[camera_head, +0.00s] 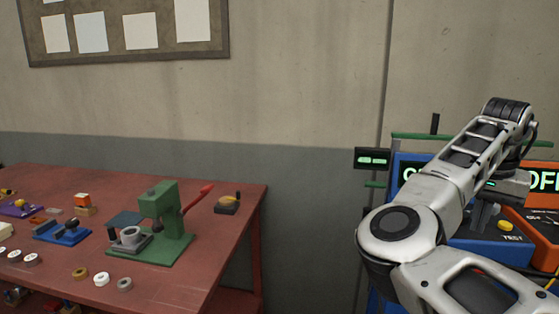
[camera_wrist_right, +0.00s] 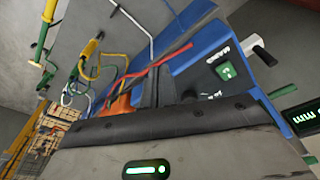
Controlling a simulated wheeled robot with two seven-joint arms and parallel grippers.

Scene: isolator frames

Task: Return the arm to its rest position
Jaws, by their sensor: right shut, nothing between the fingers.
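My right arm (camera_head: 435,195) comes in from the lower right of the head view. It is raised and bent, with the wrist high and folded over at the right. My right gripper (camera_head: 492,205) hangs below that wrist, in front of a blue panel (camera_head: 478,244). It looks small and partly hidden there. It is shut and holds nothing. Whether it touches the panel cannot be told. In the right wrist view, dark gripper parts (camera_wrist_right: 165,92) stand in front of blue and grey surfaces. My left gripper is not in view.
An orange panel (camera_head: 535,236) stands beside the blue one. A green rail (camera_head: 415,136) runs above. A red table (camera_head: 180,290) at left carries a green press (camera_head: 160,222) and several small parts. The floor gap between table and panels looks clear.

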